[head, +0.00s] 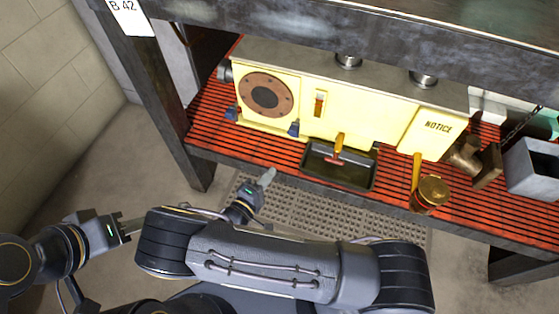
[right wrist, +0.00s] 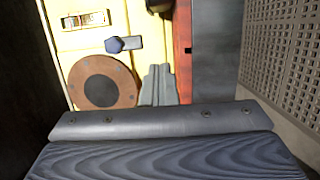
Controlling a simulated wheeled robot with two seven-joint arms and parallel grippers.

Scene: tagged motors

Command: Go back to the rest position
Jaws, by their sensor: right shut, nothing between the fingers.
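My right gripper (head: 267,178) is shut and empty in the head view, over the floor grating in front of the workbench (head: 235,157). Its closed fingers also show in the right wrist view (right wrist: 158,88), with the yellow machine behind them. My left gripper (head: 132,226) is at the lower left, over the bare floor and away from the bench. Its fingers are too small to tell whether they are open or shut. The yellow machine (head: 375,122) with a brown round flange (head: 266,94) stands on the red slatted bench top. It also shows in the right wrist view (right wrist: 60,80).
A black tray (head: 355,182) with a red-and-yellow item in it sits at the bench's front edge. A dark shelf beam (head: 300,38) runs above. The left floor is clear.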

